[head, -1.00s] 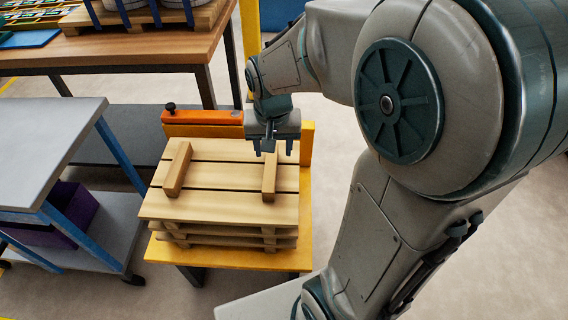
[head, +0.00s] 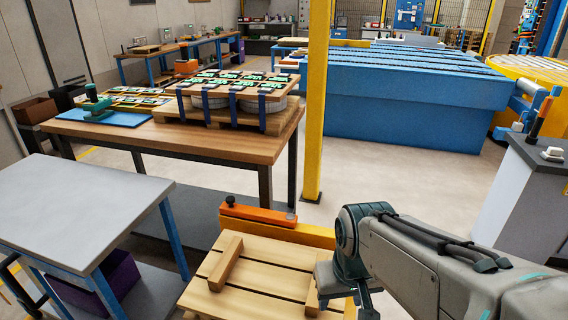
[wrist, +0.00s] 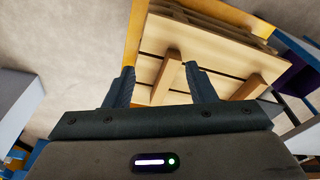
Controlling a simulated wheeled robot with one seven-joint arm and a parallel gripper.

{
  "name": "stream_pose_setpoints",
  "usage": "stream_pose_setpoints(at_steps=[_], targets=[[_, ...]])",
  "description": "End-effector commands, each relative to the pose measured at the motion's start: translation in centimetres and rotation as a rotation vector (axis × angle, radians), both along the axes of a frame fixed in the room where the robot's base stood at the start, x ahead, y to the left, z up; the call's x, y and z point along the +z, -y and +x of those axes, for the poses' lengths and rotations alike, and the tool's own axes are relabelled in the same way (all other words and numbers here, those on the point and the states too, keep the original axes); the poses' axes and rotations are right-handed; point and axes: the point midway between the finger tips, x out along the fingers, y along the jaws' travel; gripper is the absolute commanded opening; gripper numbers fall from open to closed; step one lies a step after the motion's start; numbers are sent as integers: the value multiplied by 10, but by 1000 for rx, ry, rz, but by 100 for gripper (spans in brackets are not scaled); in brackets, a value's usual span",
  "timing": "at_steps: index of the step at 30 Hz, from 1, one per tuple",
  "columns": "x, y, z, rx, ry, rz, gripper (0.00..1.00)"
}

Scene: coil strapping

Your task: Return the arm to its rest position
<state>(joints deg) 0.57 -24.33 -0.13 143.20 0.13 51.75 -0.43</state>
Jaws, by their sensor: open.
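My gripper (wrist: 160,85) is open and empty in the wrist view, with its two dark fingers spread apart. Beyond the fingers is a stack of wooden pallets (wrist: 210,50) with two wooden blocks on its top deck. In the head view my gripper (head: 350,299) is at the bottom edge, by the right block, its fingertips partly cut off. The pallet stack (head: 263,275) lies below and left of my arm, against an orange stop bar (head: 258,215).
A grey cart (head: 85,205) stands at the left with a purple bin (head: 100,285) below. A wooden table (head: 215,140) behind carries strapped coils (head: 235,105) on a pallet. A yellow post (head: 317,110) rises behind the stop bar. A grey cabinet (head: 525,205) stands at right.

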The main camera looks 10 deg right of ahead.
Motion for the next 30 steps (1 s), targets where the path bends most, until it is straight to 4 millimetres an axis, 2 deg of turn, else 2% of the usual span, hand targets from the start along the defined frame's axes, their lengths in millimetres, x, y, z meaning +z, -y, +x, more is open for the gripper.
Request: stream_pose_setpoints(at_steps=[1,5,9,12,15,18,30], targets=[[17,-1,1,4,8,-3,51],[53,-5,4,15,30,-10,51],[99,-9,6,26,60,-18,51],[129,-9,6,25,76,-19,51],[151,-7,3,10,84,-12,51],[160,-5,1,-3,85,-6,51],[160,-5,1,-3,85,-6,51]])
